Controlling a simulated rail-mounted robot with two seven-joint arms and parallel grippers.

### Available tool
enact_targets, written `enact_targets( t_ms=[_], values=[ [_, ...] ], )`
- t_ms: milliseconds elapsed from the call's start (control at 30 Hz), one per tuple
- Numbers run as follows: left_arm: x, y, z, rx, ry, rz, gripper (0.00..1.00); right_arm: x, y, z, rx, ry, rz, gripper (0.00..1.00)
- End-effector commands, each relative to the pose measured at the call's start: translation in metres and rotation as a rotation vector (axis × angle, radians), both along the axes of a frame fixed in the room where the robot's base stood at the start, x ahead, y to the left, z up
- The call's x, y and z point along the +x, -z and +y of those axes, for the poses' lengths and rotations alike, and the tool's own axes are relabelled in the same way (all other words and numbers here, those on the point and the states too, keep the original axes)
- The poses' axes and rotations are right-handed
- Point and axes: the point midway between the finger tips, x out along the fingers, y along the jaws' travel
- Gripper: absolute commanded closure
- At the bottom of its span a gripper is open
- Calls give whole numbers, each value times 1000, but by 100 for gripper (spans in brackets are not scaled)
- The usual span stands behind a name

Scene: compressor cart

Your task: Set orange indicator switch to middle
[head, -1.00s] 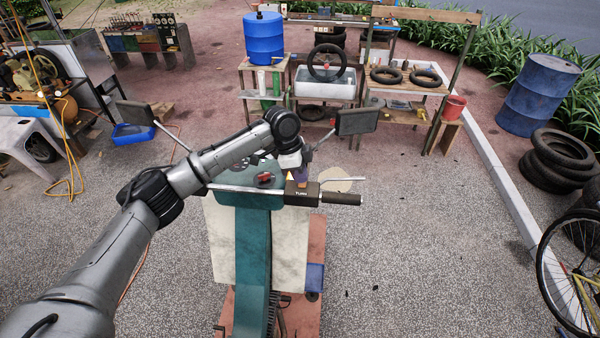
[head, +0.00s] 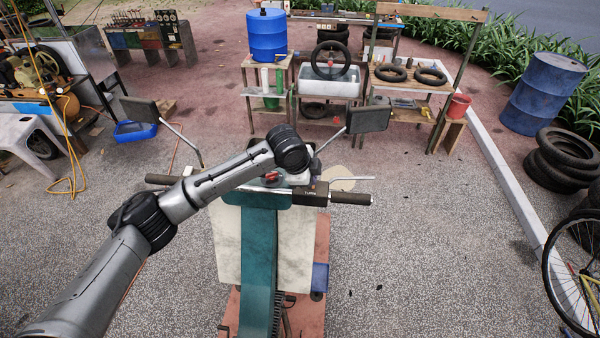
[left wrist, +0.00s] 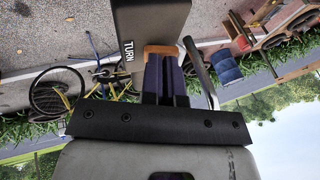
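The orange indicator switch (left wrist: 159,50) sits on the side of a black box marked TURN (left wrist: 150,25) in the left wrist view. In the head view this switch housing (head: 313,193) is on the right side of the scooter's handlebar; the switch is too small there to read its position. My left gripper (left wrist: 163,60) has its dark blue fingers side by side, looking shut, with the tips at the switch. I cannot tell whether they touch it. In the head view my left wrist mostly hides the gripper. My right gripper is not in view.
The teal scooter (head: 257,260) stands on a reddish base. Its right mirror (head: 369,119) rises close to my wrist, and its left mirror (head: 139,109) stands beyond my arm. A red knob (head: 271,177) is at the handlebar's centre.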

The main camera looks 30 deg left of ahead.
Motion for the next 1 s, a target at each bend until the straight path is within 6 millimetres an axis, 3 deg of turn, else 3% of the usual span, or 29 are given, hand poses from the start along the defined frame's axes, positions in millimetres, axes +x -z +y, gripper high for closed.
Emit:
enact_targets(
  t_ms=[1000],
  values=[
    [11,10,9,9,-4,8,100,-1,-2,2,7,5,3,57]
  ],
)
